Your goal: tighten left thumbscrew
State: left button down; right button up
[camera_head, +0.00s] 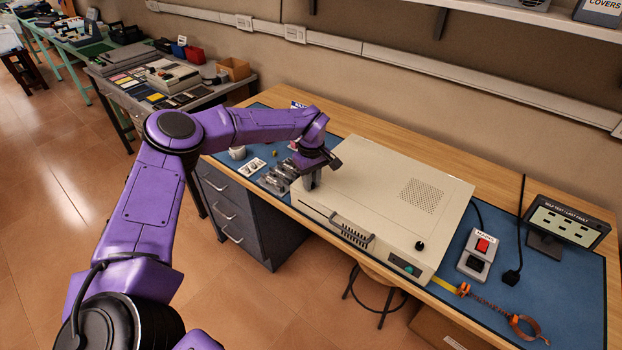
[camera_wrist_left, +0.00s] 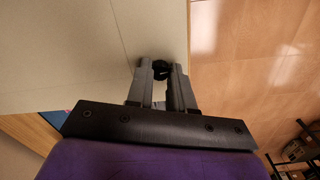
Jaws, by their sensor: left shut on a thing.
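A beige metal case (camera_head: 385,190) lies on the blue mat of the workbench. My left gripper (camera_head: 308,186) is at the case's left front corner, pointing down. In the left wrist view my left gripper (camera_wrist_left: 161,72) is shut on a black thumbscrew (camera_wrist_left: 161,70) at the edge of the case top (camera_wrist_left: 85,50). The fingers hide most of that thumbscrew, and its seating cannot be told. Another black thumbscrew (camera_head: 420,245) stands at the right front corner of the case. My right gripper is not in view.
Metal parts (camera_head: 277,178) and a white cup (camera_head: 237,153) are left of the case. A mains switch box (camera_head: 478,254), a display (camera_head: 566,222) and an orange wrist strap (camera_head: 525,326) are on the right. A stool (camera_head: 380,290) is below the bench front.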

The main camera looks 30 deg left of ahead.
pick_arm(q)
jog(key=shift+m, duration=0.6)
jog(key=c, duration=1)
grip_release()
jog(key=shift+r, duration=0.45)
notch_tip(320, 180, up, 10)
jog(key=b, duration=0.2)
jog(key=shift+f, duration=0.2)
